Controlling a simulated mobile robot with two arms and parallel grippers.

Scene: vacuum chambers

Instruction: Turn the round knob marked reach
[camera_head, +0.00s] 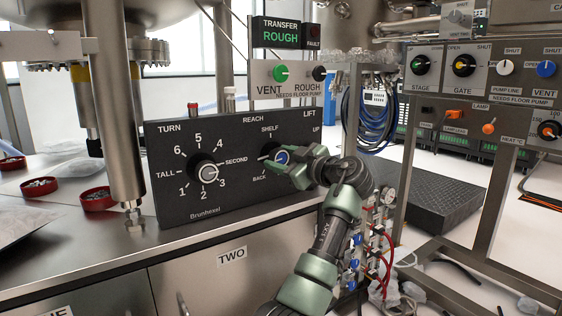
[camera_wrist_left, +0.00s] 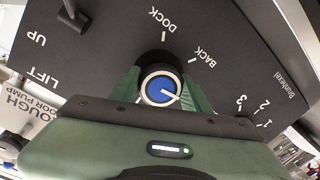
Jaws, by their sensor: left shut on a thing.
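In the left wrist view, the fingers are shut on either side of the knob (camera_wrist_left: 161,88). A white line on the blue face points right and slightly down there, toward the numbered dial's side. DOCK and BACK are readable above it. My right gripper is not in view.
The TURN knob (camera_head: 207,173) is on the same panel, to the left. A vertical steel post (camera_head: 115,110) stands before the panel's left end. Red dishes (camera_head: 97,199) sit on the bench at left. VENT and ROUGH knobs (camera_head: 281,73) are above; a framed knob panel (camera_head: 470,68) is at right.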

